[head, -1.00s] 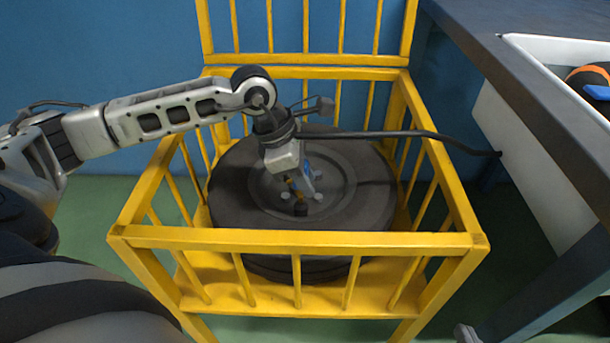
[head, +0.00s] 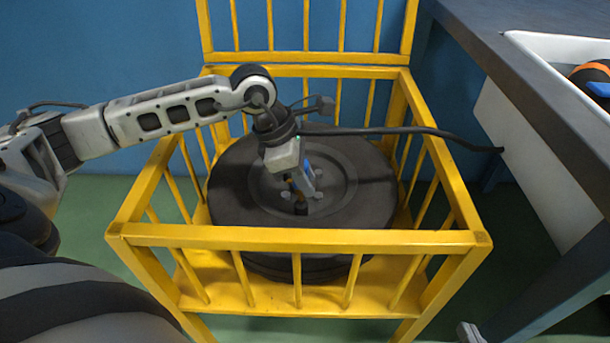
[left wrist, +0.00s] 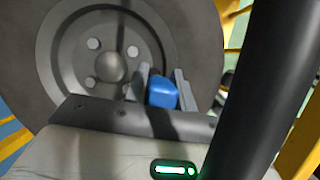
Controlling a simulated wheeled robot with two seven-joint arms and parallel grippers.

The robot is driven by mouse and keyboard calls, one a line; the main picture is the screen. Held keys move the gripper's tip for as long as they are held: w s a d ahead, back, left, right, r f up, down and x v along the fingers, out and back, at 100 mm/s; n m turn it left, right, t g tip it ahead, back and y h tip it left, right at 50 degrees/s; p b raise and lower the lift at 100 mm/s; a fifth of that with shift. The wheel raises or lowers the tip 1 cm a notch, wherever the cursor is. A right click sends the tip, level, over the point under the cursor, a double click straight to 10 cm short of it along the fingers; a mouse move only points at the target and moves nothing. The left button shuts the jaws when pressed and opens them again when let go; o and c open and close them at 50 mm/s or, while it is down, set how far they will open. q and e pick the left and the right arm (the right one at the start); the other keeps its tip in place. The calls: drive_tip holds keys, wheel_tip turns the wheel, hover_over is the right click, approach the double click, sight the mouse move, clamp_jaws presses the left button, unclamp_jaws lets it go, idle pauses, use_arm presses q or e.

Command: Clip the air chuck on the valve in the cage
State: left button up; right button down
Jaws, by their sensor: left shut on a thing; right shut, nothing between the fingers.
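The yellow cage (head: 300,240) holds a dark wheel (head: 240,190) lying flat with a grey hub. My left gripper (head: 302,190) reaches in from above, over the hub, shut on the blue air chuck (head: 311,172). The blue chuck also shows between the fingers in the left wrist view (left wrist: 162,92). A brass part and a black end hang below it near the wheel face. I cannot make out the valve or whether the chuck touches it. My right gripper (head: 470,333) shows only as a grey tip at the bottom edge, shut and empty.
A dark hose (head: 420,130) runs from beside my left wrist across the cage to the bench side. A grey bench (head: 520,60) with a white bin (head: 560,50) stands at the right. The cage's bars and top rails surround the wheel.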

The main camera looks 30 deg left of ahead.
drive_tip(key=shift+f, duration=0.1)
